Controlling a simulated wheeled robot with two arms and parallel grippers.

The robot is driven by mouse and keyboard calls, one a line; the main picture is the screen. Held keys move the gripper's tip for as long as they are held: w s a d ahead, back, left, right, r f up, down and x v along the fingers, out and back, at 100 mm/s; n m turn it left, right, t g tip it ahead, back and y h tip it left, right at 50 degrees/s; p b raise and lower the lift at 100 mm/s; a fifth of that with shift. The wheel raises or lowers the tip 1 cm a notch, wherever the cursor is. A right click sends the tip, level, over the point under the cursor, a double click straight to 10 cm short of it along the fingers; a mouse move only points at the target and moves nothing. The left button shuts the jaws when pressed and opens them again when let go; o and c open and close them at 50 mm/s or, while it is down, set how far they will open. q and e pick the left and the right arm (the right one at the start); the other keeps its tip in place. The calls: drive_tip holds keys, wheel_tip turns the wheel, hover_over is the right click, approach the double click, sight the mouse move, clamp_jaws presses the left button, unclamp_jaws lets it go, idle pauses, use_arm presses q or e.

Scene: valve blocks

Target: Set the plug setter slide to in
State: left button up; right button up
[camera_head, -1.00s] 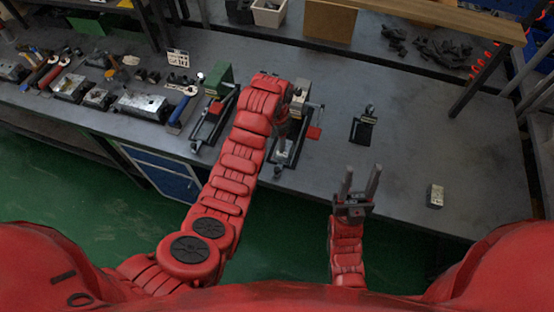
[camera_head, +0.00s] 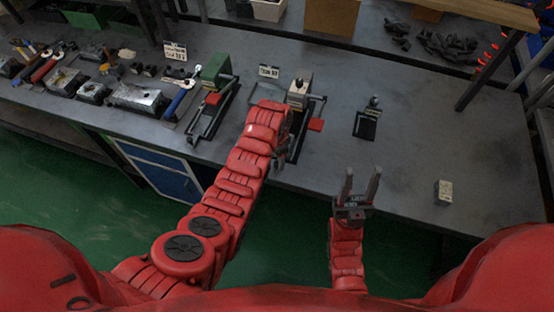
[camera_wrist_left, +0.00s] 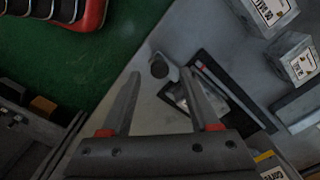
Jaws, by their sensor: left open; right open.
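I cannot tell for certain which is the plug setter. My left gripper (camera_head: 280,160) is at the near end of the middle fixture, partly hidden by its own arm. In the left wrist view my left gripper (camera_wrist_left: 160,75) is open and empty. A dark round knob (camera_wrist_left: 159,68) on a grey piece lies just beyond, between its fingertips. My right gripper (camera_head: 360,182) is open and empty at the bench's front edge.
A small dark stand (camera_head: 367,120) and a small pale block (camera_head: 443,192) are on the right of the bench (camera_head: 410,130). Metal blocks and tools crowd the left. Labelled blocks (camera_wrist_left: 297,58) show at the right of the left wrist view. The bench is clear around the pale block.

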use_arm(q)
drive_tip(key=shift+f, duration=1.1)
clamp_jaws()
idle(0.8)
